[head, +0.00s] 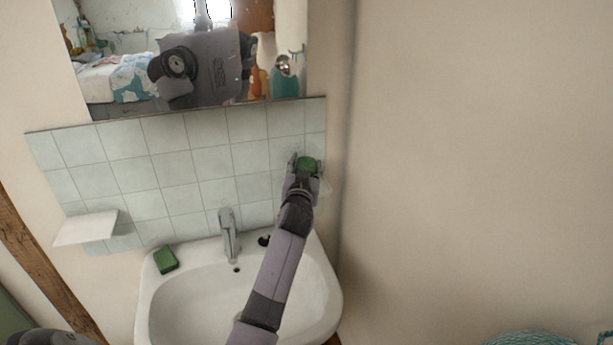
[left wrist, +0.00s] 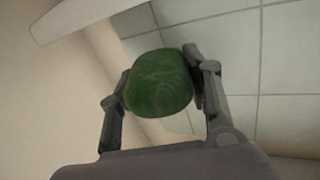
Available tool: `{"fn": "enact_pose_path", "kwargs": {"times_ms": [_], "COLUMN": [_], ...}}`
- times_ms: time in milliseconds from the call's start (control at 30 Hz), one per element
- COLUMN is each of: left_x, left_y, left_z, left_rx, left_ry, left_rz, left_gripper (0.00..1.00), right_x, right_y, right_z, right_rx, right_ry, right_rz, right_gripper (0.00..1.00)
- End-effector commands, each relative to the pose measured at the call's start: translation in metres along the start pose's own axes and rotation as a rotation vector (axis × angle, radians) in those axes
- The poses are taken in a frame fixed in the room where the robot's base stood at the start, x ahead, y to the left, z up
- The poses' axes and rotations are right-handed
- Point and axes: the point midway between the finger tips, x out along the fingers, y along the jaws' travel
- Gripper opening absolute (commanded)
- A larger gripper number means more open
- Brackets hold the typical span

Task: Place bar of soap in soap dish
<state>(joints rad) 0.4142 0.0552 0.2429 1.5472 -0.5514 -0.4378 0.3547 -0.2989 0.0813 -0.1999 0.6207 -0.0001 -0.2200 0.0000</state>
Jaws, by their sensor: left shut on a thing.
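My left gripper (head: 303,164) is shut on a green bar of soap (head: 309,164), held in front of the tiled wall to the right of the tap. In the left wrist view the rounded green soap (left wrist: 159,83) sits between the two fingers of the left gripper (left wrist: 160,82), clear of the tiles as far as I can see. My right gripper is not in view.
The white sink (head: 180,313) with a grey tap (head: 228,236) lies below my left arm. A green block (head: 165,259) rests on its back left rim. A white shelf (head: 87,228) is on the left wall tiles. A mirror (head: 125,50) hangs above; plain wall is at right.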

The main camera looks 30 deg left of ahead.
Motion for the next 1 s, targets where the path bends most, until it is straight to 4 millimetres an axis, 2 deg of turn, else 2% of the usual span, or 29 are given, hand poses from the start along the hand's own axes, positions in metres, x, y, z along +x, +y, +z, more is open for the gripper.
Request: {"fn": "enact_pose_path", "kwargs": {"times_ms": [100, 200, 533, 1000], "left_x": [-0.001, 0.000, 0.003, 0.003], "left_y": [0.003, 0.004, 0.005, 0.006], "left_z": [0.021, 0.031, 0.036, 0.049], "left_rx": [0.001, 0.000, 0.001, 0.000], "left_ry": [-0.007, -0.005, -0.001, -0.001], "left_rz": [0.001, 0.001, 0.001, 0.000], "left_gripper": [0.15, 0.15, 0.15, 0.15], "right_x": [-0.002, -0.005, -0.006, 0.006], "right_y": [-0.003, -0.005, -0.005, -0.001], "right_z": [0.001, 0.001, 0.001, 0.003], "right_rx": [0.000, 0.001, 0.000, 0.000], "right_ry": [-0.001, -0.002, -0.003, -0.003], "right_rz": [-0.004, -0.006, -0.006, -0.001], "right_gripper": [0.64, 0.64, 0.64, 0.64]}}
